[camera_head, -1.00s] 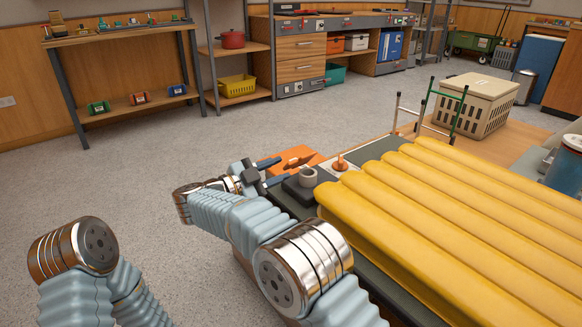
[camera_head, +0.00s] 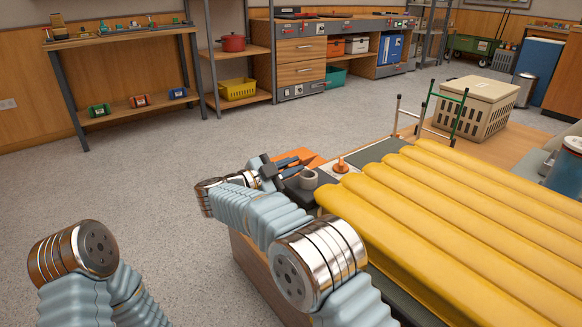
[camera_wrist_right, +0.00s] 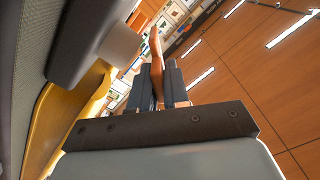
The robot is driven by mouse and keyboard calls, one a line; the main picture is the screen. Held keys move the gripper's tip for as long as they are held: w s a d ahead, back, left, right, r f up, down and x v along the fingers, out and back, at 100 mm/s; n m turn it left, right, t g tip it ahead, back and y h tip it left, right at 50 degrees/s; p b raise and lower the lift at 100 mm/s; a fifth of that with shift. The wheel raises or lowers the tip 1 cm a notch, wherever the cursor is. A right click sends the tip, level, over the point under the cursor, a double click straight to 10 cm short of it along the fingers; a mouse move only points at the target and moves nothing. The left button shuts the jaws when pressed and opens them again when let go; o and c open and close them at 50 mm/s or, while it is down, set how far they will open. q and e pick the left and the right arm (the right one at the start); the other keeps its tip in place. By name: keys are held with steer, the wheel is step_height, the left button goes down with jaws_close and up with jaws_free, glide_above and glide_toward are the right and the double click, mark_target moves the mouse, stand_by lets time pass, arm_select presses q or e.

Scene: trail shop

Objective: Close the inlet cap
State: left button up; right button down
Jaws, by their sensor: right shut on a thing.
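The orange cap (camera_head: 312,160) shows just behind my right gripper (camera_head: 296,166), to the left of the inlet's far side. In the right wrist view, my right gripper (camera_wrist_right: 162,72) is shut on the thin orange cap (camera_wrist_right: 155,46), which stands up edge-on between the fingers. The pale grey inlet neck (camera_wrist_right: 117,40) is beside it, apart from the cap. My left gripper is out of view.
A beige crate (camera_head: 476,106) and a green-and-white metal frame (camera_head: 459,115) are behind the pad. Open floor lies to the left.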

steer(key=m+b, duration=0.1)
steer(key=f+m+b, duration=0.1)
steer(key=b, duration=0.1)
steer(key=shift+s+d+f+m, duration=0.15)
steer(key=shift+s+d+m, duration=0.1)
steer(key=shift+m, duration=0.15)
steer(key=shift+s+m+b, duration=0.15)
steer(key=shift+m+b, duration=0.45)
steer(key=shift+m, duration=0.1)
steer(key=shift+r, duration=0.2)
steer(key=c, duration=1.2)
jaws_free()
steer(key=shift+f, duration=0.1)
